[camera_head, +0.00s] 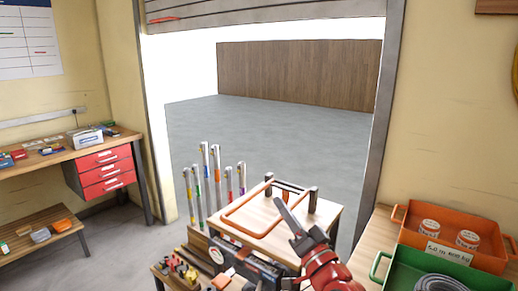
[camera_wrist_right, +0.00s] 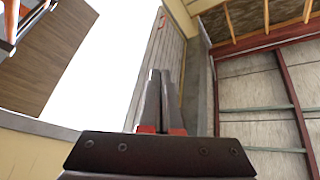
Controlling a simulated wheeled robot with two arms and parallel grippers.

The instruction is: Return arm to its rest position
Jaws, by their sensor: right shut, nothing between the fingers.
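My right arm (camera_head: 325,266), with red parts, comes in from the lower right in the head view. My right gripper (camera_head: 279,203) is dark grey and points up and to the left. It appears in front of a small wooden-topped stand (camera_head: 325,214) with an orange frame. In the right wrist view the two fingers of my right gripper (camera_wrist_right: 160,76) are together, with nothing between them. That view looks up toward the shutter and roof. My left gripper is not in view.
An orange crate (camera_head: 405,236) with cans and a green crate (camera_head: 390,265) with a coiled hose stand at the right. Several upright tubes (camera_head: 205,168) stand left of the stand. A workbench (camera_head: 60,157) with red drawers is at the far left. The doorway floor (camera_head: 270,130) is clear.

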